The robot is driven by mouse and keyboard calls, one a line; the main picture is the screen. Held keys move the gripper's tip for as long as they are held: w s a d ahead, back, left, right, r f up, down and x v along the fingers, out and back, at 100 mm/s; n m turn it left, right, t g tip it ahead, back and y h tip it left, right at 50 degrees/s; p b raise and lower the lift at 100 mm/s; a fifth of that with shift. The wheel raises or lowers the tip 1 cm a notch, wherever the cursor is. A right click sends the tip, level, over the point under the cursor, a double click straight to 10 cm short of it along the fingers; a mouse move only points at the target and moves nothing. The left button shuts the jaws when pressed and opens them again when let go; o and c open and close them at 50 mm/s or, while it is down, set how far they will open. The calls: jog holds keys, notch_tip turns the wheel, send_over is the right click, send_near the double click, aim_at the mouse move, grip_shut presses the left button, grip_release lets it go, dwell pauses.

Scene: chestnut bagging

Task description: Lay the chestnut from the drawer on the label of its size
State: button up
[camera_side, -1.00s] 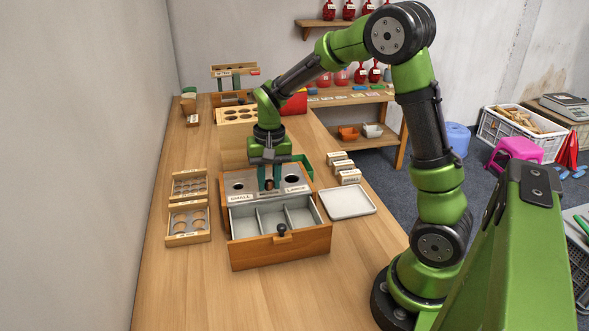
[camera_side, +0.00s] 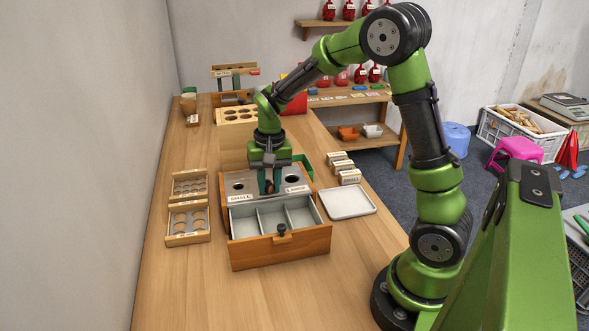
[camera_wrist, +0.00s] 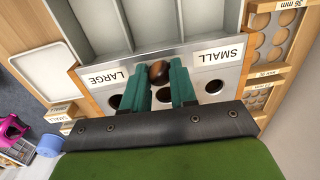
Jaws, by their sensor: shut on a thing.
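A brown chestnut (camera_wrist: 158,72) is held between the tips of my gripper (camera_wrist: 160,76), whose green fingers are shut on it. In the side view my gripper (camera_side: 269,186) points down over the front top of the wooden box, roughly midway between the two labels. The SMALL label (camera_wrist: 218,54) is to the right of the chestnut in the wrist view and the LARGE label (camera_wrist: 107,78) to the left. The drawer (camera_side: 280,243) is pulled open and its three grey compartments look empty. I cannot tell how high the chestnut is above the box.
The box top has dark round holes (camera_side: 238,186) behind the labels. Wooden trays with round recesses (camera_side: 187,223) stand to the left. A white tray (camera_side: 348,203) and small labelled blocks (camera_side: 348,177) are to the right. The tabletop in front of the drawer is clear.

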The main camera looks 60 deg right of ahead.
jog(key=o, duration=0.9)
jog(key=shift+o, duration=0.3)
jog(key=shift+o, duration=0.9)
jog(key=shift+r, duration=3.05)
